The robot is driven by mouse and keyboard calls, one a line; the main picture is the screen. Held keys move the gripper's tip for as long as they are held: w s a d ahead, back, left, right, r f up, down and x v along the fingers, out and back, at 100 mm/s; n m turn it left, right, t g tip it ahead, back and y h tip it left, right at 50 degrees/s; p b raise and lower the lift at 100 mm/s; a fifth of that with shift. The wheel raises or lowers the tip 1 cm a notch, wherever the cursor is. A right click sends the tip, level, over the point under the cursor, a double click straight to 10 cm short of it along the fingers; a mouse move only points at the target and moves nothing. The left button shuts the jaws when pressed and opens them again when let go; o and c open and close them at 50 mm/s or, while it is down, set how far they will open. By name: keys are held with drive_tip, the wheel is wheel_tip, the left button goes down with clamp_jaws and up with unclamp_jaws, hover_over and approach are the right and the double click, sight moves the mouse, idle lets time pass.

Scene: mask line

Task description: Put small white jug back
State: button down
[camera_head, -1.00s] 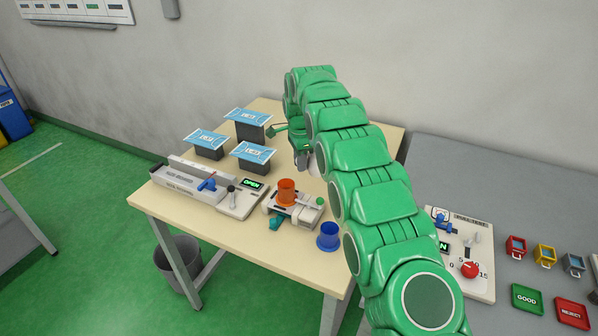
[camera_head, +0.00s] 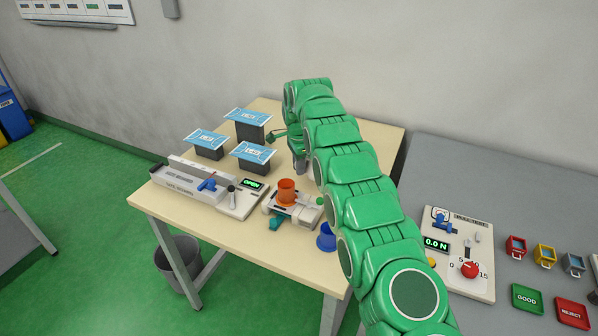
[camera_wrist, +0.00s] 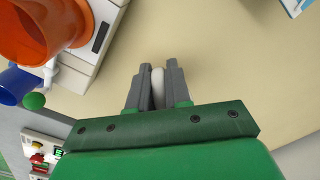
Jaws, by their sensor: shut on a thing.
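My gripper (camera_wrist: 157,90) shows in the wrist view, its two grey fingers closed on a small white thing (camera_wrist: 157,86), which looks like part of the small white jug. Most of the jug is hidden by the fingers and wrist. In the head view my gripper (camera_head: 300,165) is over the back right of the wooden table (camera_head: 225,232), largely behind my green arm. A pale bit beside the fingers there may be the jug. I cannot tell whether it touches the table.
An orange cup (camera_head: 287,190) stands on a white device, with a blue cup (camera_head: 325,240) partly behind my arm. Blue-topped grey stands (camera_head: 253,155) are at the left back. A grey bench (camera_head: 530,190) with a force gauge panel (camera_head: 472,236) is at right.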

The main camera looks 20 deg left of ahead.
drive_tip(key=shift+f, duration=1.25)
drive_tip(key=c, duration=1.1)
unclamp_jaws()
drive_tip(key=shift+f, duration=0.1)
wheel_tip(320, 180, up, 7)
drive_tip(key=shift+f, duration=0.1)
drive_tip(key=shift+r, duration=0.5)
